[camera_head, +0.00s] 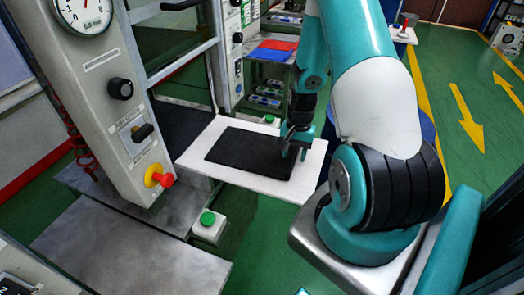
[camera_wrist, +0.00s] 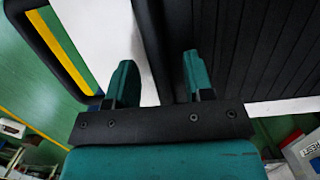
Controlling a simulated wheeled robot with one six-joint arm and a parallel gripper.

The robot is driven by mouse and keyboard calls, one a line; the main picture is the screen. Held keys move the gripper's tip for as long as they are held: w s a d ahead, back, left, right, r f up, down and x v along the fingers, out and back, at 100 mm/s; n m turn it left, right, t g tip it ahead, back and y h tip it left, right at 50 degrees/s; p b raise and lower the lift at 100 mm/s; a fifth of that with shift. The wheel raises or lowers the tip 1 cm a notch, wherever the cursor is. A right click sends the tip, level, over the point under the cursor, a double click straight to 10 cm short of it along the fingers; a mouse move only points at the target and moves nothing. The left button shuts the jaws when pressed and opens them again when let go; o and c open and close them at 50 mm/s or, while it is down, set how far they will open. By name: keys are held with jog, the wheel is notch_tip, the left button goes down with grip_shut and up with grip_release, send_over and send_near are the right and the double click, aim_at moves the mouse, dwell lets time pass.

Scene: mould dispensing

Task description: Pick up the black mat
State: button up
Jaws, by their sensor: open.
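The black mat (camera_head: 240,152) lies flat on a white tabletop (camera_head: 203,137) in the head view. In the wrist view the ribbed mat (camera_wrist: 255,50) fills the upper right, and its edge runs between my two fingers. My gripper (camera_head: 295,152) is over the right end of the mat. In the wrist view my gripper (camera_wrist: 160,82) is open, with one finger over the white surface and the other over the mat. Nothing is held. Whether the fingertips touch the mat cannot be told.
A machine column with a gauge (camera_head: 83,14) and a red and yellow knob (camera_head: 158,177) stands left of the white tabletop. A green button box (camera_head: 208,226) is in front. Behind is a shelf with a red and a blue item (camera_head: 270,54). Green floor is open at right.

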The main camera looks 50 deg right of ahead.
jog(key=shift+c, duration=0.5)
grip_shut()
jog(key=shift+r, duration=0.15)
